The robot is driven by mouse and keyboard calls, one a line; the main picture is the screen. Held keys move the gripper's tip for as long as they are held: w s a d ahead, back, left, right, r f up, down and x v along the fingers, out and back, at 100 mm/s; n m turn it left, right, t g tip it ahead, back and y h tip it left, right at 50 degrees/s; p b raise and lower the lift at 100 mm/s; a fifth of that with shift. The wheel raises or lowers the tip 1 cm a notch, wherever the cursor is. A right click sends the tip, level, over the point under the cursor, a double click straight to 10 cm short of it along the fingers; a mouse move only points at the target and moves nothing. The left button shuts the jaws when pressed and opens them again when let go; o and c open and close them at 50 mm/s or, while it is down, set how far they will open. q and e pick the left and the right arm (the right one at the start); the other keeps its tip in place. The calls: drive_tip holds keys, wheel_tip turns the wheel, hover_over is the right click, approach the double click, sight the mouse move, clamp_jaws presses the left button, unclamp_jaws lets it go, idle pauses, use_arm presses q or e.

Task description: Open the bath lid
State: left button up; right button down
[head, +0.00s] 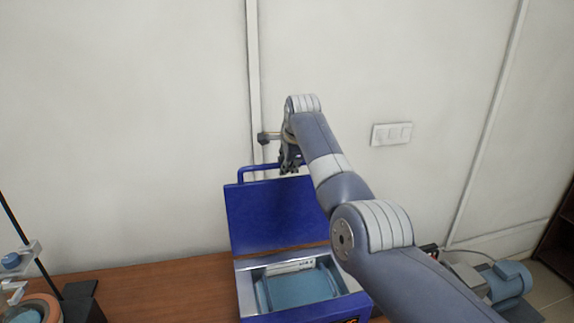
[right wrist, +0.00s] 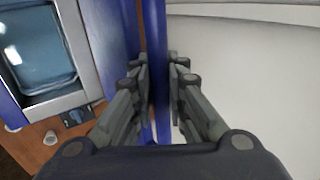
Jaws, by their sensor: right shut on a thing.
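The blue bath lid (head: 272,213) stands raised and roughly upright at the back of the bath (head: 245,290) in the head view. A blue bar handle (head: 243,173) runs along its top edge. My right gripper (head: 289,167) is at this handle. In the right wrist view, the fingers of my right gripper (right wrist: 160,75) are shut on the blue handle bar (right wrist: 157,50), one finger on each side. The open bath basin (right wrist: 35,45) shows at the left there. My arm hides the right part of the lid. My left gripper is not in view.
The bath stands on a brown wooden table (head: 150,285) near a white wall. Glassware on a stand (head: 25,290) is at the lower left. A blue-grey motor pump (head: 505,280) is at the lower right.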

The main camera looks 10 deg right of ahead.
drive_tip(key=c, duration=1.6)
unclamp_jaws()
drive_tip(key=shift+w+d+r, duration=0.1)
drive_tip(key=shift+r, duration=0.2)
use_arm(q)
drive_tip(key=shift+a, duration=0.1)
use_arm(e)
drive_tip(key=shift+o, duration=0.2)
drive_tip(key=shift+s, duration=0.2)
drive_tip(key=shift+f, duration=0.1)
drive_tip(key=shift+s+r, duration=0.15)
drive_tip(key=shift+r, duration=0.3)
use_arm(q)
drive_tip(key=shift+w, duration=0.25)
use_arm(e)
drive_tip(key=v, duration=1.1)
drive_tip(key=shift+s, duration=0.15)
drive_tip(key=shift+f, duration=0.1)
